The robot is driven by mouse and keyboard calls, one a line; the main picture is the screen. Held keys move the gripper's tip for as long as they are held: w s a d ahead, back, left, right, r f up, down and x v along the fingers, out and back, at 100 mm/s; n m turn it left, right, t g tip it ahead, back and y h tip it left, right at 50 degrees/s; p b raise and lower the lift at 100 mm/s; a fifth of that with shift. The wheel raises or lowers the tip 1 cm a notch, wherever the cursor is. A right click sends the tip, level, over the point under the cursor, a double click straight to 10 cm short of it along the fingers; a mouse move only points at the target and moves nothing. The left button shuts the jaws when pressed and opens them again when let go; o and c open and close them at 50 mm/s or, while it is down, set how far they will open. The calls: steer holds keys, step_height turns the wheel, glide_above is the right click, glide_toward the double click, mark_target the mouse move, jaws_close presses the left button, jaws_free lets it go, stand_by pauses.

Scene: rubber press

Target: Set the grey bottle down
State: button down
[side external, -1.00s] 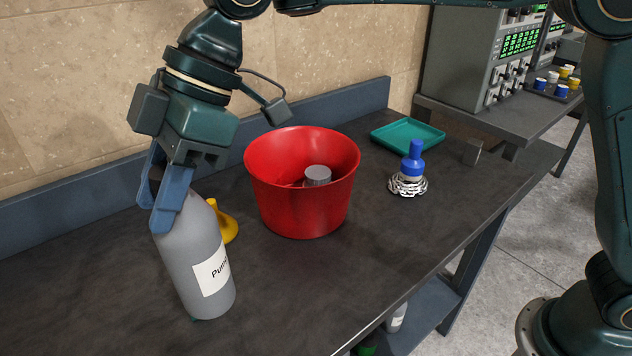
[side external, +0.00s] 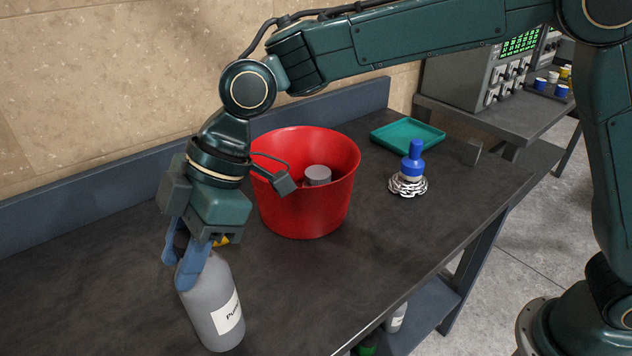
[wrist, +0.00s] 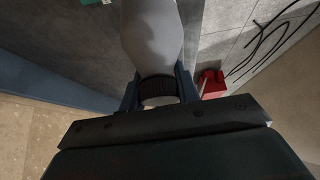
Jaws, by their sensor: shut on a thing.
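The grey bottle (side external: 213,308) has a white label and leans slightly at the front left of the dark bench in the side view. My gripper (side external: 186,272) is shut on the bottle's top, its blue fingers on either side of the neck. In the wrist view the bottle (wrist: 152,35) extends away from the jaws, with its dark ribbed cap (wrist: 157,88) between the fingers. Whether the bottle's base touches the bench top (side external: 310,290) is hard to tell.
A red bucket (side external: 305,215) with a grey-topped item (side external: 317,175) inside stands right of my gripper. A yellow item (side external: 222,240) is mostly hidden behind the gripper. Farther right are a blue-topped bottle (side external: 412,160) in a ring and a teal tray (side external: 408,134). The bench front is clear.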

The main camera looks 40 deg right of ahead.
steer(key=shift+f, duration=1.65)
steer(key=c, duration=1)
jaws_free()
steer(key=v, duration=1.2)
steer(key=shift+d, duration=0.15)
